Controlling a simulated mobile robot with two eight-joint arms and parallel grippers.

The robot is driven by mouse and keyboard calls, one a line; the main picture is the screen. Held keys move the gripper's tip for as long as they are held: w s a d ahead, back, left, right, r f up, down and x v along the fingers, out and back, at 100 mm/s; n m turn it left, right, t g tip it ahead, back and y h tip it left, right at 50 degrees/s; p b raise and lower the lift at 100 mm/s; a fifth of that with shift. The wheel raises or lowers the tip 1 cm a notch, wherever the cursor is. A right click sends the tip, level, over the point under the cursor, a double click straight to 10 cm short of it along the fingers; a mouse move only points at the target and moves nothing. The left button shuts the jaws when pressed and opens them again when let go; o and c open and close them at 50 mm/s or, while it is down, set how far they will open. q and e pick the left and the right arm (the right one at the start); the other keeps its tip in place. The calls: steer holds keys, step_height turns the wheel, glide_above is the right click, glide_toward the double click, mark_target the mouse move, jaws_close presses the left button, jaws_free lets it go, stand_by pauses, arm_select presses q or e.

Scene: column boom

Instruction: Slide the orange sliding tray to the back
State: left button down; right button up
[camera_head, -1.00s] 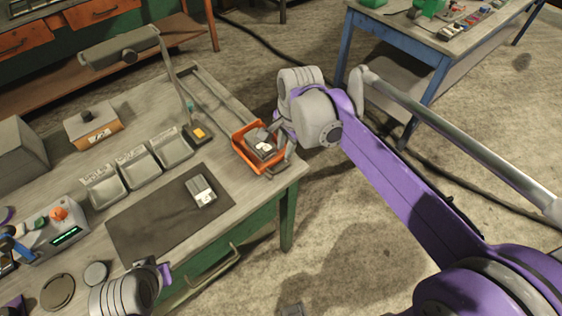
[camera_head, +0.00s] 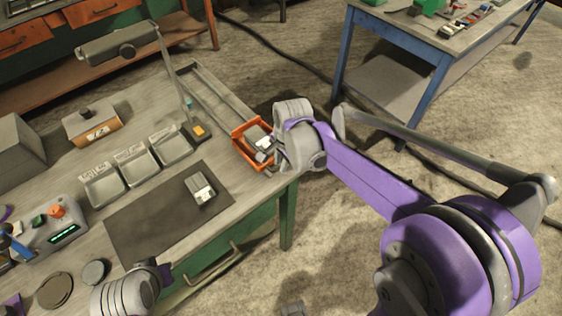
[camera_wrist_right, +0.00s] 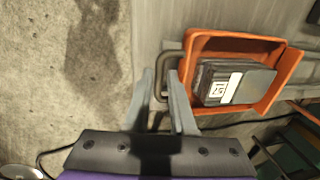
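The orange sliding tray (camera_head: 240,152) sits at the front right end of the bench, at the near end of a pair of rails (camera_head: 203,92). It holds a dark grey block with a white label (camera_wrist_right: 222,87). A dark loop handle (camera_wrist_right: 163,62) sticks out from the tray's side in the right wrist view. My right gripper (camera_wrist_right: 160,75) is at this handle, its two fingers apart with the handle's bar between them. I cannot tell if either finger touches it. In the head view my right wrist hides the fingers. My left gripper's fingers are not visible.
The rails run back along the bench's right edge and look clear. Several grey bins (camera_head: 137,165) and a dark mat (camera_head: 150,222) lie to the left. A blue-legged table (camera_head: 432,95) stands at right.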

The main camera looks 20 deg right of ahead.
jaws_close()
stand_by(1.2)
